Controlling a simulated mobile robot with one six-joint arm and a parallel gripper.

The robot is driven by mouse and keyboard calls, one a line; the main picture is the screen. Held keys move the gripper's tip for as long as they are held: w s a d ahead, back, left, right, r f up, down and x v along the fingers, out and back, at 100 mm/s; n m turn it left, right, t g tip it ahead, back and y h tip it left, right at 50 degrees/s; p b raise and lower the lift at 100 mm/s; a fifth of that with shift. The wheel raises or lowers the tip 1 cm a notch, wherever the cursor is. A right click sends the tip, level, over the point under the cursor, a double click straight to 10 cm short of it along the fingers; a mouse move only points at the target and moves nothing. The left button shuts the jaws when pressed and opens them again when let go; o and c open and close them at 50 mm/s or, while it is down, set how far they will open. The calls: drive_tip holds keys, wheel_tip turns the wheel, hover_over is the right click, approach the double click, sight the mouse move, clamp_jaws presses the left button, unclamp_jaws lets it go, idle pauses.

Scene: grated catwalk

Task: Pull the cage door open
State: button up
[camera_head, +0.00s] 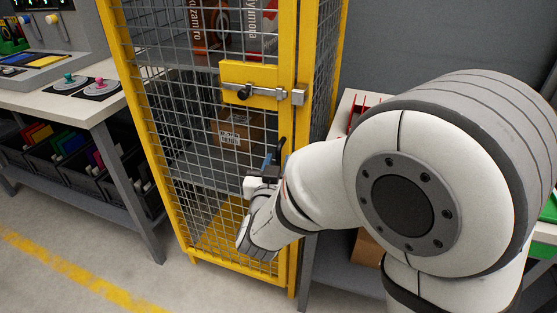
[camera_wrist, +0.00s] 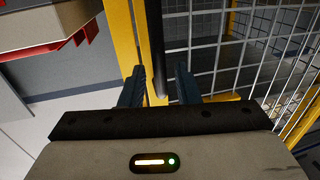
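The yellow-framed cage door (camera_head: 157,128) with grey wire mesh looks shut in its yellow frame. A metal slide latch (camera_head: 262,92) on a yellow plate crosses toward the right post; I cannot tell whether its bolt is engaged. A dark upright bar handle (camera_head: 281,147) is on the door's right side, largely hidden by my gripper (camera_head: 270,163) in the head view. In the wrist view the bar handle (camera_wrist: 157,45) runs down between the two dark fingers of my gripper (camera_wrist: 160,88). The fingers are apart, one on each side of it, with gaps visible.
Cardboard boxes (camera_head: 238,130) sit on shelves inside the cage. A workbench with dark bins (camera_head: 85,170) stands left, and another table (camera_wrist: 30,45) with red parts stands right of the cage. The floor (camera_head: 60,235) in front is clear, with a yellow line.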

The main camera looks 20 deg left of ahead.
drive_tip(key=shift+w+a, duration=0.1)
drive_tip(key=shift+w, duration=0.85)
drive_tip(key=shift+c, duration=0.3)
clamp_jaws()
